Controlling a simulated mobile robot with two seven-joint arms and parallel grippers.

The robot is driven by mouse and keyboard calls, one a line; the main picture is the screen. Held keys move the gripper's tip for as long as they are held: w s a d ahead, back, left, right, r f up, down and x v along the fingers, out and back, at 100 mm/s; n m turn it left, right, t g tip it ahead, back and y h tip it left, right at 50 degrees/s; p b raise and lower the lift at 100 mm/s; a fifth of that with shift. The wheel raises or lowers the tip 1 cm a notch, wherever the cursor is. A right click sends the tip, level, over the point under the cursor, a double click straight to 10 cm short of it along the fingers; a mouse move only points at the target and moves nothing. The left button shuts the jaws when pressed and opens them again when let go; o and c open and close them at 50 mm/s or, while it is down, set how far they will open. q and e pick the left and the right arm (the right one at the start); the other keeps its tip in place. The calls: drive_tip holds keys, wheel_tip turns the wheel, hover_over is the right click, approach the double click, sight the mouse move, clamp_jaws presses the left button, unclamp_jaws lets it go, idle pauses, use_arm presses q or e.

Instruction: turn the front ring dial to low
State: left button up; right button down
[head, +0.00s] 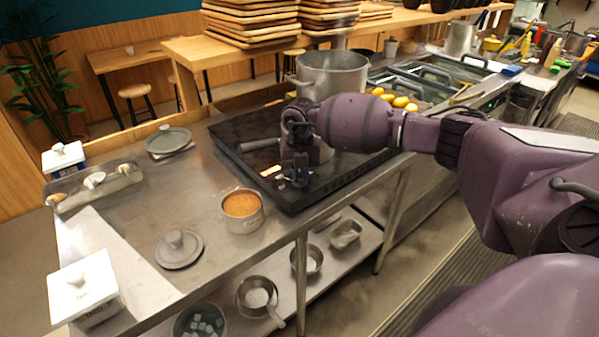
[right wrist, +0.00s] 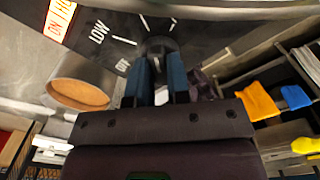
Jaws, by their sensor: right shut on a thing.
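The black cooktop (head: 240,165) lies on the steel counter, with a big steel pot (head: 333,75) at its back. My right gripper (head: 297,182) is down at the cooktop's front edge, and it hides the dial there in the head view. In the right wrist view, the dark round dial (right wrist: 158,46) sits between the two blue fingertips (right wrist: 160,72), which are shut on it. White marks LOW (right wrist: 98,32) and OFF (right wrist: 122,65) show to the left of the dial. A lit ON/HOT sign (right wrist: 58,18) glows at upper left. I cannot tell where the dial points. My left gripper is not in view.
A round tin with orange-brown contents (head: 242,209) stands on the counter left of my gripper. A grey lid (head: 179,249) and a white canister (head: 86,285) are farther left. A saucepan handle (head: 260,145) sticks out left over the cooktop. A shelf with bowls is below.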

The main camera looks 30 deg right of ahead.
drive_tip(key=n, duration=0.3)
drive_tip(key=shift+n, duration=0.4)
drive_tip(key=n+b, duration=0.1)
drive_tip(key=n, duration=0.3)
drive_tip(key=n+b, duration=0.1)
drive_tip(key=n, duration=0.1)
drive_tip(key=shift+n, duration=0.7)
drive_tip(key=shift+r, duration=0.1)
drive_tip(key=c, duration=1.1)
unclamp_jaws()
